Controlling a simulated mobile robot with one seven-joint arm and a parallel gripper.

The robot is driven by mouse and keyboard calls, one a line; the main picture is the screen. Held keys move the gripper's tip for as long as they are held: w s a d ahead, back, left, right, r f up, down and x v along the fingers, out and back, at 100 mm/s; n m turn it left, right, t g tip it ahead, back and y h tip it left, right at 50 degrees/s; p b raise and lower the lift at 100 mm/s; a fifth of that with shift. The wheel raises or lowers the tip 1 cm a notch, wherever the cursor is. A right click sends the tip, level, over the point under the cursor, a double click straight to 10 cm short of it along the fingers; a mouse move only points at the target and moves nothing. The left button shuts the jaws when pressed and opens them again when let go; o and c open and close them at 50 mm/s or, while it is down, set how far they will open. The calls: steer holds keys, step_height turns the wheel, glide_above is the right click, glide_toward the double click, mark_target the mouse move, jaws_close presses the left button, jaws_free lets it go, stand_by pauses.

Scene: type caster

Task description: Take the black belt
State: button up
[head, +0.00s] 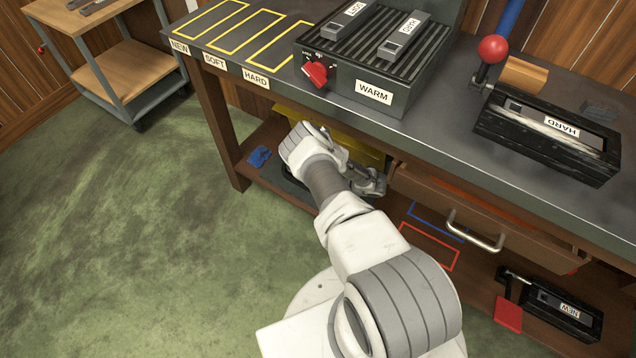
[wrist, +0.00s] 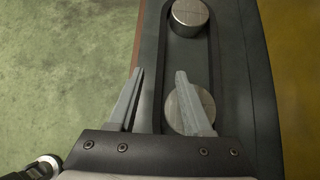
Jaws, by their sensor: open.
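In the wrist view a black belt (wrist: 151,50) runs as a long loop around two round metal rollers, the far roller (wrist: 191,15) and the near roller (wrist: 189,108), on a dark grey base (wrist: 243,70). My gripper (wrist: 160,75) is open. Its two fingers appear on either side of the loop's left run, with the right finger overlapping the near roller. I cannot tell how far above the belt the fingertips are, and I see no grip on it. In the head view my arm reaches under the workbench and hides most of this spot.
The dark workbench (head: 450,122) overhangs the lower shelf (head: 262,178). A yellow box (head: 362,156) and a drawer with a metal handle (head: 474,232) are close to my arm. A blue item (head: 259,156) lies on the shelf. The green floor (head: 120,220) at left is clear.

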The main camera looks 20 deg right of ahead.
steer(key=b+x, duration=0.2)
steer(key=x, duration=0.4)
steer(key=shift+w+a+f+b, duration=0.15)
steer(key=shift+w+f+b, duration=0.1)
steer(key=shift+w+b, duration=0.1)
steer(key=shift+c, duration=0.3)
jaws_close()
stand_by(0.9)
